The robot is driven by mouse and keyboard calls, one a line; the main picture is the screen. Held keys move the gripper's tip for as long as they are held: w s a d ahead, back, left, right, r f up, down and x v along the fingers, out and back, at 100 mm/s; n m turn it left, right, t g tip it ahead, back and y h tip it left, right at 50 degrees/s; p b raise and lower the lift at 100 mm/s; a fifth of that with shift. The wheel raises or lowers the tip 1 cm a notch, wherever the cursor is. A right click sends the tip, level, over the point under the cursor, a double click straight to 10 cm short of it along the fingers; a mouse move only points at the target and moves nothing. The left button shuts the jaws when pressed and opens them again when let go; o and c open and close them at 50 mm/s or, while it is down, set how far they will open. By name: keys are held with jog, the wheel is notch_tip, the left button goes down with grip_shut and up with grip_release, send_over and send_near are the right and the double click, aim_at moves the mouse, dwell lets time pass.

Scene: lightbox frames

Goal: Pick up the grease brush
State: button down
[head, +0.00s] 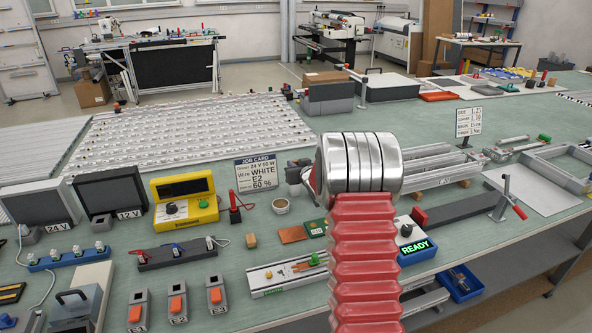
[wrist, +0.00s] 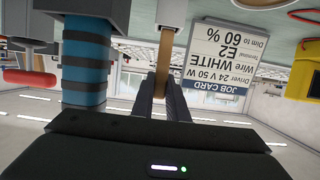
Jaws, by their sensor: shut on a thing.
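In the wrist view, where the scene appears upside down, my gripper (wrist: 167,88) is shut on a slim brown handle, which looks like that of the grease brush (wrist: 166,52). A pale grey-white part joins the handle at the top edge of the picture. The rest of the brush is cut off there, so I cannot tell whether it touches anything. In the head view my red ribbed arm and its silver joint stand in front, and they hide the gripper and the brush.
A job card (head: 259,172) stands beside the gripper, also in the wrist view (wrist: 222,55). On the green bench are a yellow box (head: 185,198), a small cup (head: 280,206) and a READY box (head: 414,243).

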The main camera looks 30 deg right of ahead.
notch_tip(320, 180, up, 10)
jog(key=shift+f, duration=0.15)
dwell(0.3)
jog(key=shift+s, duration=0.1)
dwell(0.4)
